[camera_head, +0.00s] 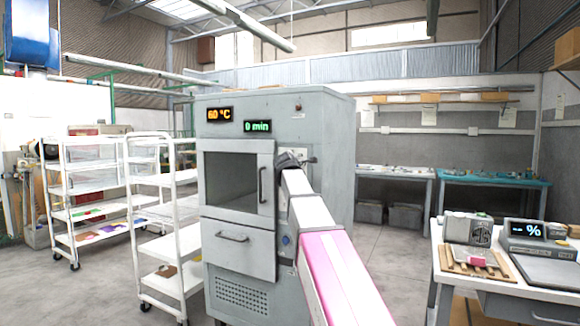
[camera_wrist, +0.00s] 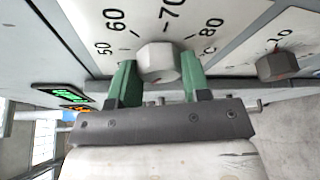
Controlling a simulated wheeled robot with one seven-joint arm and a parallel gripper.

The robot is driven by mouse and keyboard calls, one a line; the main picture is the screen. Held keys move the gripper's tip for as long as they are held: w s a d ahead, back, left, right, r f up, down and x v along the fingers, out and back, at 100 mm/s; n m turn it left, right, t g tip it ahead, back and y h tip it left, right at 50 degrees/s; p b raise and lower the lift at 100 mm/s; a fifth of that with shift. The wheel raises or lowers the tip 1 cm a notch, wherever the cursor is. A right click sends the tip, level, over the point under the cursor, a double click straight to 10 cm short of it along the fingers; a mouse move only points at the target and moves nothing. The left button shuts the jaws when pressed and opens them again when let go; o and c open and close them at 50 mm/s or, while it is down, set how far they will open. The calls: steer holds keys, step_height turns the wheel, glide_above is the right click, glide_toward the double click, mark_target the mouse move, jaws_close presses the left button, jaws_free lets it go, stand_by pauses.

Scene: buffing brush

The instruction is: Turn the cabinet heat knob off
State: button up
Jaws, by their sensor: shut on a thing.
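The grey cabinet (camera_head: 240,120) stands in the middle of the head view. Its orange display (camera_head: 219,115) reads 60 °C and its green display (camera_head: 257,127) reads 0 min. In the wrist view the pale faceted heat knob (camera_wrist: 158,63) sits on a white dial plate marked 50, 60, 70 and 80. My gripper (camera_wrist: 159,75) has its two green fingers on either side of this knob, shut on it. In the head view my arm hides the knob and most of the dial panel. The knob's pointer mark is not clear.
A second, darker knob (camera_wrist: 278,66) sits right of the heat knob, by a 10 mark. The cabinet door (camera_head: 238,175) is shut. White rack carts (camera_head: 165,210) stand at left, and a table with a scale (camera_head: 540,250) at right. The floor between is clear.

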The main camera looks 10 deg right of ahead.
steer(key=n+g+h, duration=0.1)
steer(key=n, duration=0.2)
steer(key=n+g+h, duration=0.1)
steer(key=n+g, duration=0.1)
steer(key=n, duration=0.1)
steer(key=n+g+h, duration=0.1)
steer(key=n, duration=0.2)
steer(key=shift+w+a+r, duration=0.15)
steer(key=shift+a, duration=0.05)
stand_by(0.3)
steer(key=shift+g, duration=0.3)
steer(key=o, duration=0.9)
steer(key=v, duration=1)
steer(key=shift+s+a, duration=0.25)
steer(key=shift+s, duration=0.1)
